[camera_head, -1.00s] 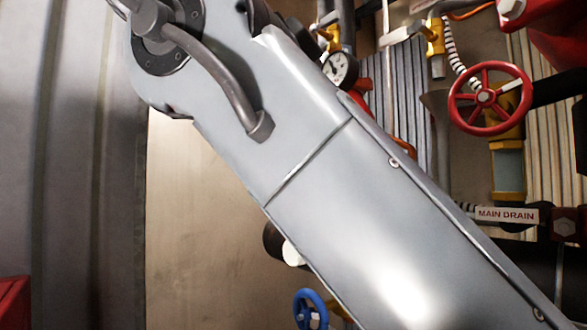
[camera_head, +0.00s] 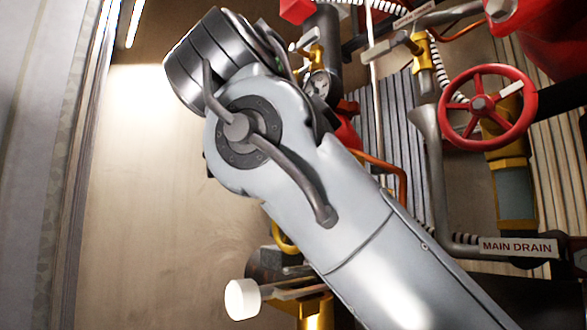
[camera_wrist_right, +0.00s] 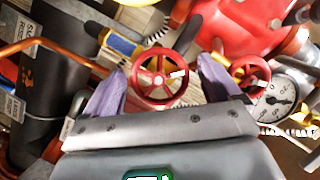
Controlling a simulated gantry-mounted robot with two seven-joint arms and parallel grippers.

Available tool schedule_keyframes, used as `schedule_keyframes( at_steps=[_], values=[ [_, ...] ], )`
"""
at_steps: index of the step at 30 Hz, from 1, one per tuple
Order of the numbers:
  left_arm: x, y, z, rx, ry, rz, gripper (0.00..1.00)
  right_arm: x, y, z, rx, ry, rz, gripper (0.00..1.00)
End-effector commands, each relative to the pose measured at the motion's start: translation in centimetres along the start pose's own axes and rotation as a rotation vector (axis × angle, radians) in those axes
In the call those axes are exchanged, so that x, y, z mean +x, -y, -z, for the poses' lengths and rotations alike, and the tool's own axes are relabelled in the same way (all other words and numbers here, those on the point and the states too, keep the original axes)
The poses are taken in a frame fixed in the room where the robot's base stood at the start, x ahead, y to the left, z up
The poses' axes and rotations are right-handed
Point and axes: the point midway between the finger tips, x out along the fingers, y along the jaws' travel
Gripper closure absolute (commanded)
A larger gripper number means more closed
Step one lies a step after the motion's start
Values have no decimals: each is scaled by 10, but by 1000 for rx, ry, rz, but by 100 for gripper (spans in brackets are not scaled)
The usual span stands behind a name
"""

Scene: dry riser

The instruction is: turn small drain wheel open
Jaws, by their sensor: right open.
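In the right wrist view, a red spoked handwheel (camera_wrist_right: 160,78) shows between the two purple fingers of my open right gripper (camera_wrist_right: 158,75). No contact is visible, and its depth from the fingers is hard to judge. A second red wheel (camera_wrist_right: 250,76) is partly hidden behind the right finger. In the head view, a red handwheel (camera_head: 487,107) stands on a brass valve at the upper right, above the MAIN DRAIN label (camera_head: 518,247). I cannot tell which wheel is the small drain wheel. My left gripper is not in view.
In the right wrist view, a pressure gauge (camera_wrist_right: 275,101) sits close right of the gripper, and a red body (camera_wrist_right: 238,25) lies behind. A dark pipe (camera_wrist_right: 40,85) stands left. In the head view, my arm crosses the middle; a white cap (camera_head: 241,299) shows below it.

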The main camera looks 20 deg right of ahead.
Motion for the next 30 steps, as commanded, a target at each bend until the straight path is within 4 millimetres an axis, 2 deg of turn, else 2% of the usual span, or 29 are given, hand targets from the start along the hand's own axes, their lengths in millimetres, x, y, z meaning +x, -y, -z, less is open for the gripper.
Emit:
schedule_keyframes(
  at_steps=[7, 18, 30],
  values=[
    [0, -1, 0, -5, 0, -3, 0, 0, 0, 0, 0, 0, 0, 10],
    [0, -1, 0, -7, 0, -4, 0, 0, 0, 0, 0, 0, 0, 66],
    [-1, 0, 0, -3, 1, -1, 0, 1, 0, 2, -32, 0, -17, 66]
  ],
)
